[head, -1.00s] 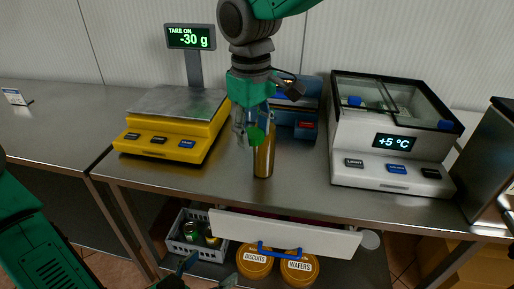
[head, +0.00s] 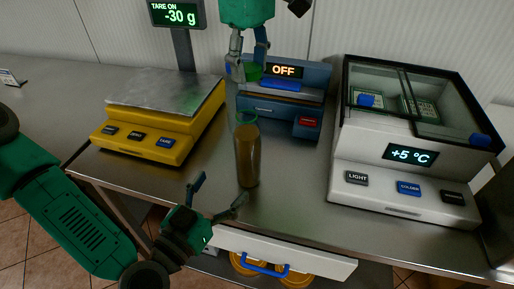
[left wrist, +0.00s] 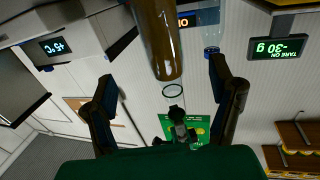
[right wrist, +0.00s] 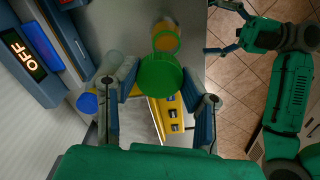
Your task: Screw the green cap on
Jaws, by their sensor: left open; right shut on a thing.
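The amber-brown bottle (head: 247,158) stands upright on the steel counter, with a thin green ring (head: 246,118) at its top. My right gripper (head: 247,70) is shut on the green cap (right wrist: 160,75), above and apart from the bottle. In the right wrist view, the cap lies between the fingertips and the bottle (right wrist: 166,30) shows beyond it, partly hidden. My left gripper (head: 217,197) is open and empty, low in front of the bottle at the counter's front edge. The bottle also shows in the left wrist view (left wrist: 160,40), beyond the open fingers.
A yellow scale (head: 150,139) stands left of the bottle. A blue device (head: 285,100) reading OFF is behind it. A white cooler (head: 400,180) with a glass top stands to the right. A white drawer front (head: 300,255) with a blue handle is below the counter edge.

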